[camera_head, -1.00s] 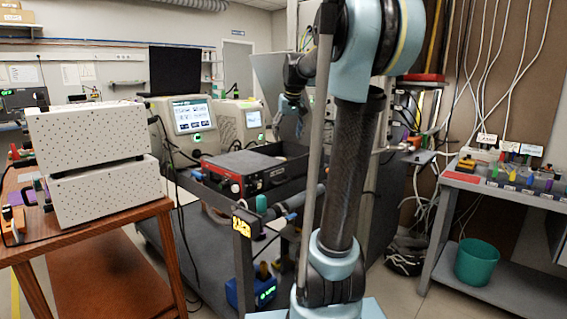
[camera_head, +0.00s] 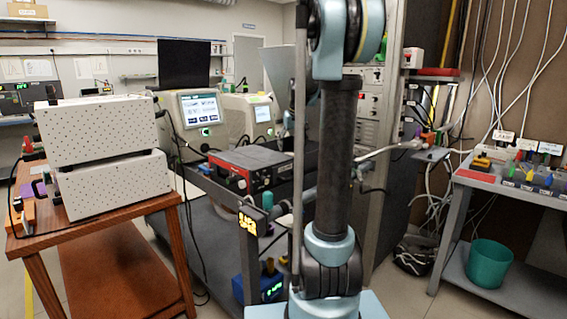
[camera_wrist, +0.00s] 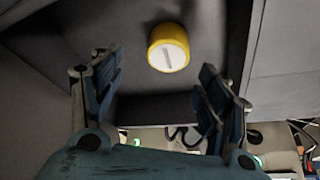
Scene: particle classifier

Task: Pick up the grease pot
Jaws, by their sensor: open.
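In the wrist view a short yellow pot with a white top (camera_wrist: 168,48) stands on a dark grey surface; I take it to be the grease pot. A thin grey line crosses its top. My gripper (camera_wrist: 160,80) is open, with one blue-padded finger to the left of the pot and one to the right, both lower in the picture. The fingers do not touch the pot, and nothing is between them. In the head view the pot is not seen, and my own arm hides the middle of the scene.
A raised dark edge (camera_wrist: 237,45) runs along the right of the pot in the wrist view. In the head view a dark cart (camera_head: 210,185) with instruments is left of my arm. A wooden table (camera_head: 110,215) bears white boxes. A grey bench (camera_head: 520,185) stands right, above a teal bin (camera_head: 489,264).

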